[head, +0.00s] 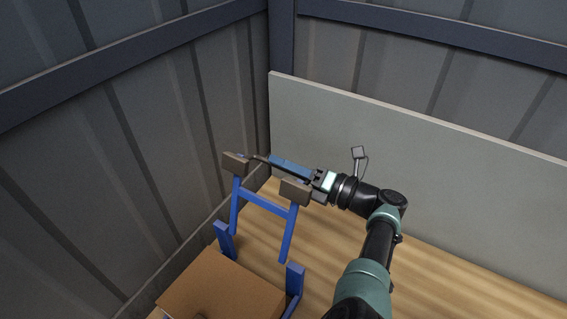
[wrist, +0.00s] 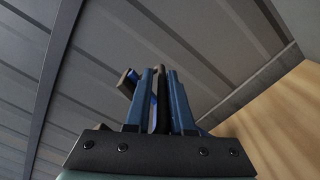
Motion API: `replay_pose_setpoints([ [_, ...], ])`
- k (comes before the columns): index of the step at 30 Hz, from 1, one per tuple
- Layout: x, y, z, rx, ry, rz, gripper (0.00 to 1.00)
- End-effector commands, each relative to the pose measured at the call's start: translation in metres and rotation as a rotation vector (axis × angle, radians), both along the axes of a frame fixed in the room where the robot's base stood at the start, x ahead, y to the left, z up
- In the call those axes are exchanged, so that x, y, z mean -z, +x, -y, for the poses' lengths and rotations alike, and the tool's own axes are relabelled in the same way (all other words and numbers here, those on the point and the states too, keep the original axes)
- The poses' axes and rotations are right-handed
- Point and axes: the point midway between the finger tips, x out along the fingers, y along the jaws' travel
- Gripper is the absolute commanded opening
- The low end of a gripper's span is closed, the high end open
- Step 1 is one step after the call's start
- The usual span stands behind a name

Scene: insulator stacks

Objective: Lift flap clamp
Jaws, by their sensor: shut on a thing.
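My gripper (head: 272,160) reaches left with its long blue fingers, over the top of a blue frame. In the wrist view the fingers (wrist: 162,72) are shut on a thin dark bar (wrist: 160,98) between them. Its dark, bent end (head: 257,158) sticks out past the fingertips near the frame's left block. I take the bar to be part of the flap clamp, but the fingers hide most of it. The blue frame (head: 264,202) has a brown block on each upright, left (head: 235,163) and right (head: 295,191). I cannot tell whether the bar touches the frame.
A brown box or panel (head: 215,288) sits at the front between short blue posts (head: 224,240). Ribbed grey walls (head: 180,110) meet in the corner behind. A pale panel (head: 430,160) stands at the back right. Wooden floor (head: 440,285) is clear at the right.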

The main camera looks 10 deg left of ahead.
Motion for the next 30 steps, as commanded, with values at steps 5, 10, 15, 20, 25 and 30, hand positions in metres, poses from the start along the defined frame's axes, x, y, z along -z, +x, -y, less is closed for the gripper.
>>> replay_pose_setpoints([
  [5, 0.014, -0.008, -0.003, -0.015, -0.004, -0.023, 0.00],
  [10, 0.014, -0.008, -0.004, -0.016, -0.005, -0.023, 0.43],
  [15, 0.014, -0.008, -0.004, -0.015, -0.005, -0.023, 0.45],
  [20, 0.013, -0.008, 0.000, -0.012, -0.005, -0.023, 0.45],
  [25, 0.011, -0.015, 0.024, -0.006, -0.004, -0.022, 0.45],
  [30, 0.012, -0.028, 0.062, -0.004, -0.003, -0.018, 0.45],
])
